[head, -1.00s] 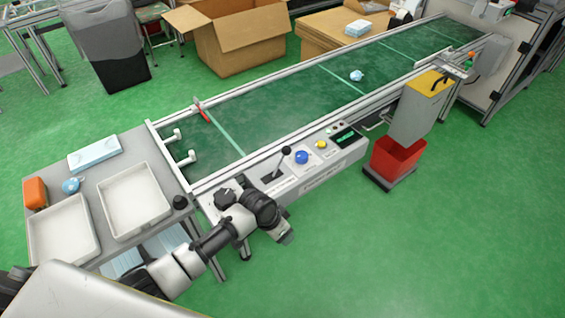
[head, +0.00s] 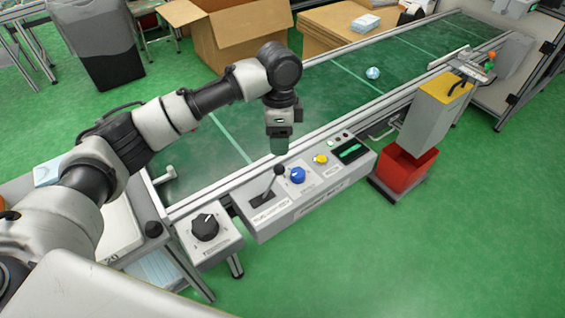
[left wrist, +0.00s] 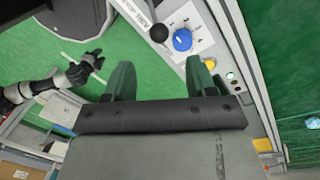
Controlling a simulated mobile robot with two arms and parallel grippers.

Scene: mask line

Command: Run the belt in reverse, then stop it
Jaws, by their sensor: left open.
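The conveyor belt (head: 325,95) is dark green with pale seams. Its control panel (head: 320,192) stands along the near side. The panel carries a black-knobbed lever (head: 268,188), a blue knob (head: 298,175), a yellow button (head: 320,159) and a lit display (head: 350,151). A black rotary dial (head: 206,227) sits on a separate box at the left. My left gripper (head: 279,148) points down just above the lever and blue knob. In the left wrist view my open left gripper (left wrist: 161,80) has empty jaws, with the lever knob (left wrist: 159,33) and blue knob (left wrist: 182,40) beyond them.
A crumpled light-blue item (head: 372,72) lies on the belt. A grey box with a yellow top (head: 443,85) and a red bin (head: 405,172) stand right of the panel.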

